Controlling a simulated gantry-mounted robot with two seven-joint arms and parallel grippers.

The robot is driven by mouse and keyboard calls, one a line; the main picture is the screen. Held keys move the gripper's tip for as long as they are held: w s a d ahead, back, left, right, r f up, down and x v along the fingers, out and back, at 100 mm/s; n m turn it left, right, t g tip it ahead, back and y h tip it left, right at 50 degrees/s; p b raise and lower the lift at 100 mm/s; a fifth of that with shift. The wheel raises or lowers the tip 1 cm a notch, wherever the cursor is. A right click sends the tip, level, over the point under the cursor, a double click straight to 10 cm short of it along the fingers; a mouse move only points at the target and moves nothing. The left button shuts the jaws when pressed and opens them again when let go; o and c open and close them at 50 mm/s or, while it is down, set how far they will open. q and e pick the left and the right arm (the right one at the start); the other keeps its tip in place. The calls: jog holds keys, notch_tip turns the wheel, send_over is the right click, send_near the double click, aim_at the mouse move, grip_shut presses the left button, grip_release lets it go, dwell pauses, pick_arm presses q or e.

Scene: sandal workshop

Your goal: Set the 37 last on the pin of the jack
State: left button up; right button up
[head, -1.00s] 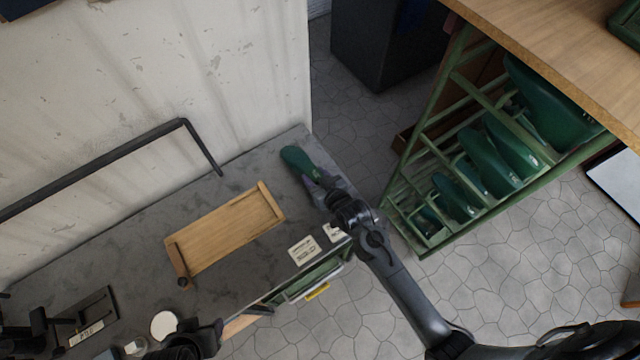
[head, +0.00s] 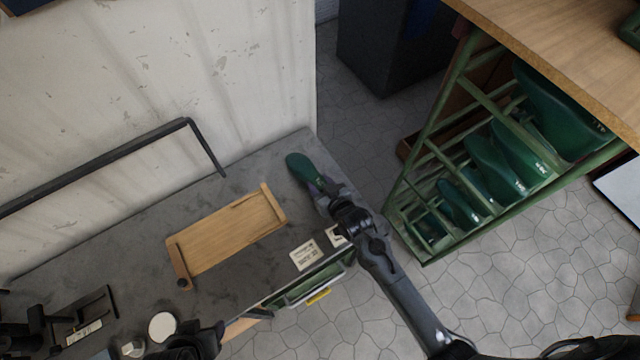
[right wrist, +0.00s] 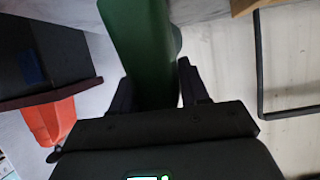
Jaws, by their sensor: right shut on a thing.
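A green last (head: 302,167) is held in my right gripper (head: 325,194) over the far right end of the grey bench. The last points away from the gripper toward the wall. In the right wrist view the last (right wrist: 143,45) sits between the two dark fingers (right wrist: 157,88) and runs up out of the picture. I cannot read a size on it. My left gripper (head: 195,342) is a dark shape at the bottom edge, and its fingers cannot be made out. I cannot clearly pick out the jack or its pin; a black device (head: 85,318) stands at the bench's lower left.
A wooden tray (head: 225,236) lies mid-bench, with a white card (head: 305,255) to its right. A black rail (head: 110,160) runs along the wall. A green rack (head: 425,180) holds several green lasts at the right. Bare bench surrounds the tray.

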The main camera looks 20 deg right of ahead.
jog(key=shift+f, duration=0.25)
dwell(0.4)
jog(key=o, duration=1.3)
jog(key=shift+c, duration=0.2)
jog(key=shift+o, duration=0.3)
jog(key=shift+f, duration=0.1)
